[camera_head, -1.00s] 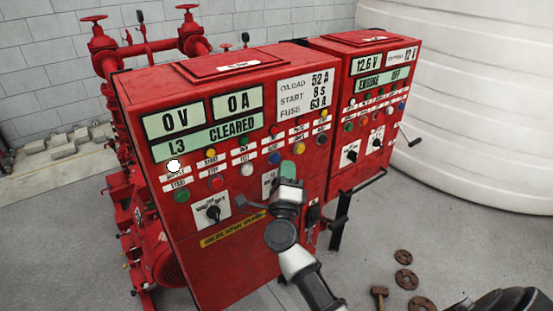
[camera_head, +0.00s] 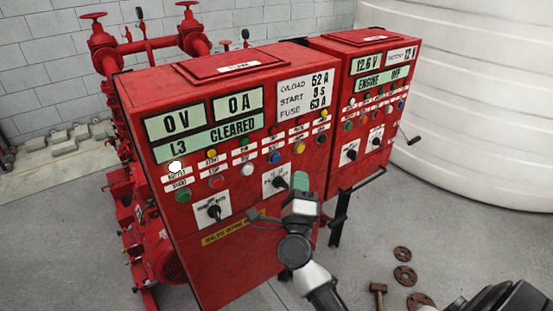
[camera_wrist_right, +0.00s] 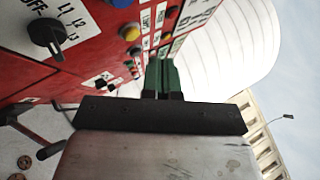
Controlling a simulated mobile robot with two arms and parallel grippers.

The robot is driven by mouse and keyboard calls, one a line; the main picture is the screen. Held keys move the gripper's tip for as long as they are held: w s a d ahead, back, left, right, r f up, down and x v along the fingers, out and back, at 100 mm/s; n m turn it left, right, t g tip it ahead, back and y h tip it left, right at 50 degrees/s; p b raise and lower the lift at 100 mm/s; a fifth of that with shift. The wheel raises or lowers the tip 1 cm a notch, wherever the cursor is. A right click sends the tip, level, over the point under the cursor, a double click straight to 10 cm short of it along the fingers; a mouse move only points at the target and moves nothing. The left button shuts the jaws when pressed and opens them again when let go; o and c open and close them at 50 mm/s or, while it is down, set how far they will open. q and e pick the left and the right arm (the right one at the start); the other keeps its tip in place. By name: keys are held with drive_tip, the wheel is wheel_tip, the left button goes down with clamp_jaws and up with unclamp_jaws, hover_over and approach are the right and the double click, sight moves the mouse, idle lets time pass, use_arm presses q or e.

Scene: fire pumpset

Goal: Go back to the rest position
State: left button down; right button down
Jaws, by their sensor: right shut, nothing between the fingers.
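My right gripper (camera_head: 300,183) is in front of the red pump control panel (camera_head: 225,265), below its rows of coloured buttons and close to a rotary switch (camera_head: 278,182). Its green fingertips also show in the right wrist view (camera_wrist_right: 161,75), together and with nothing between them. In that view they look apart from the panel face, and a black rotary knob (camera_wrist_right: 46,34) is at upper left. The panel displays read 0 V, 0 A and "L3 CLEARED". My left gripper is not in view.
A second red panel (camera_head: 345,120) reading "ENGINE OFF" stands to the right, with a crank handle at its side. Red pipes with valve wheels (camera_head: 93,16) stand behind. A white tank (camera_head: 460,90) is at right. A hammer (camera_head: 379,291) and several round flanges (camera_head: 403,275) lie on the floor.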

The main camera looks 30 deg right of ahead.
idle(0.6)
drive_tip(key=s+a+f+n+g+y+b, duration=0.1)
drive_tip(key=s+a+f+n+g+y, duration=0.2)
drive_tip(key=f+n, duration=0.65)
drive_tip(key=s+a+f+n+y+b, duration=0.1)
drive_tip(key=a+f+n+y, duration=0.4)
drive_tip(key=f, duration=1)
drive_tip(key=s+a+f+n+g+y+b, duration=0.15)
drive_tip(key=f+n+y, duration=0.35)
drive_tip(key=f, duration=0.8)
drive_tip(key=s+a+f+n+g+y, duration=0.15)
drive_tip(key=s+f+n+g, duration=0.55)
drive_tip(key=s+f, duration=1.05)
drive_tip(key=s+d+f+n+g, duration=0.1)
drive_tip(key=s+f+n+g, duration=0.1)
drive_tip(key=s, duration=0.7)
drive_tip(key=s+f+n+g+h+b, duration=0.1)
drive_tip(key=s+f+g, duration=0.3)
drive_tip(key=s, duration=0.6)
wheel_tip(320, 180, down, 2)
drive_tip(key=shift+s+d+f+n, duration=0.15)
drive_tip(key=shift+s+d+n, duration=0.2)
drive_tip(key=shift+n, duration=0.5)
drive_tip(key=shift+w, duration=0.1)
